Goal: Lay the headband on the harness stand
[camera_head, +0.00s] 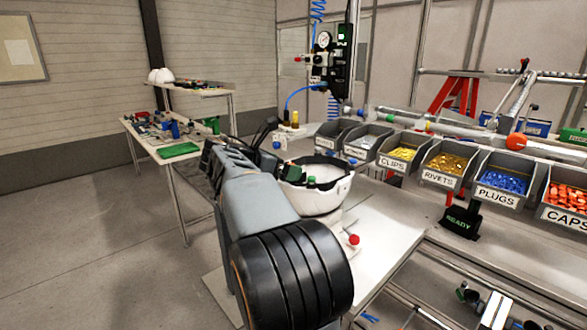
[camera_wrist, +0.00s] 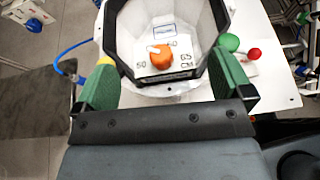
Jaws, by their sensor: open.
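A black angular band (camera_wrist: 110,38), apparently the headband, rings a white bowl-like interior in the wrist view. My gripper (camera_wrist: 165,78) is open, with one green-padded finger at each side of the near part of the band. I cannot tell whether the pads touch it. In the head view a white upturned shell (camera_head: 328,195) stands at the bench edge beyond my arm, which partly hides it and my gripper. I cannot make out the harness stand for certain.
Labelled bins, including a clips bin (camera_head: 400,156) and a plugs bin (camera_head: 500,182), line the bench's back. A red button (camera_head: 354,239) and a black READY sign (camera_head: 461,221) are near. The bench top (camera_head: 385,235) is clear right of the shell. A side table (camera_head: 178,153) stands left.

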